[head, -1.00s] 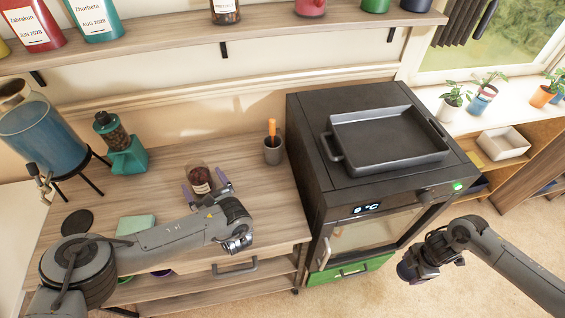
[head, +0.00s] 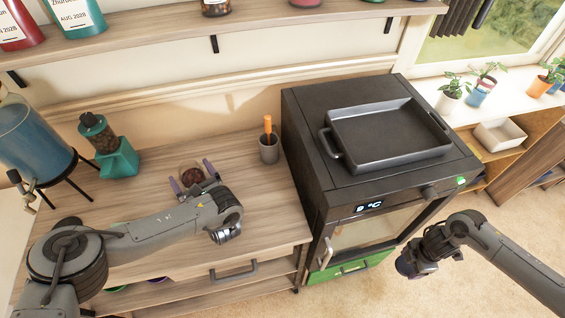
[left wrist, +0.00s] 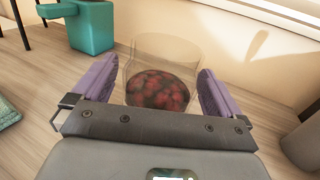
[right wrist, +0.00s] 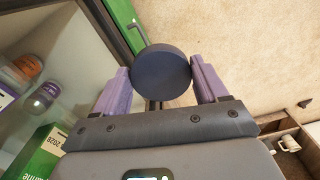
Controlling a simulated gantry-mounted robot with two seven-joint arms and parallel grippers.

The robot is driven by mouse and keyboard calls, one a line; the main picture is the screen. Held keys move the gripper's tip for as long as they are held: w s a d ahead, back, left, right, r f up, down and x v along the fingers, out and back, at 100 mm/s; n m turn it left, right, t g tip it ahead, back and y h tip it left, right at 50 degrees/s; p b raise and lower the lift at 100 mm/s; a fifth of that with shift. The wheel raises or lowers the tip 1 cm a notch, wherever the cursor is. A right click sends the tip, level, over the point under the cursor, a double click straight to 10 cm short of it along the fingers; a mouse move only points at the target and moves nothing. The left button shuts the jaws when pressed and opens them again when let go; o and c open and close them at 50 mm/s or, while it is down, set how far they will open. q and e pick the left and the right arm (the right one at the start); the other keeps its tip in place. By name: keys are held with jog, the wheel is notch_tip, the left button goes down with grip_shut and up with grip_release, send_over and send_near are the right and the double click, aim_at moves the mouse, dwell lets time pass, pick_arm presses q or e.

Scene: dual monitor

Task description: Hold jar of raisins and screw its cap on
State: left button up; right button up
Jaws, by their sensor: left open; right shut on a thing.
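The clear glass jar of raisins (head: 190,176) stands open-topped on the wooden counter; dark red raisins show inside it in the left wrist view (left wrist: 158,92). My left gripper (head: 191,178) is open, with one purple finger on each side of the jar; gaps show between fingers and glass. My right gripper (head: 404,266) is low in front of the oven, away from the jar. In the right wrist view it is shut on the round dark cap (right wrist: 161,72), held between the purple fingers. The cap is hard to make out in the head view.
A black oven (head: 330,160) with a tray (head: 390,152) on top stands right of the counter. A grey cup (head: 268,152) with an orange-handled tool is behind the jar to the right. A teal grinder (head: 115,160) and blue dispenser (head: 35,145) stand left.

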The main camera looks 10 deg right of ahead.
pick_arm(q)
jog(key=shift+s, duration=0.1)
pick_arm(e)
jog(key=shift+s, duration=0.1)
pick_arm(q)
jog(key=c, duration=1.2)
jog(key=shift+r, duration=0.15)
pick_arm(e)
jog(key=shift+r, duration=0.15)
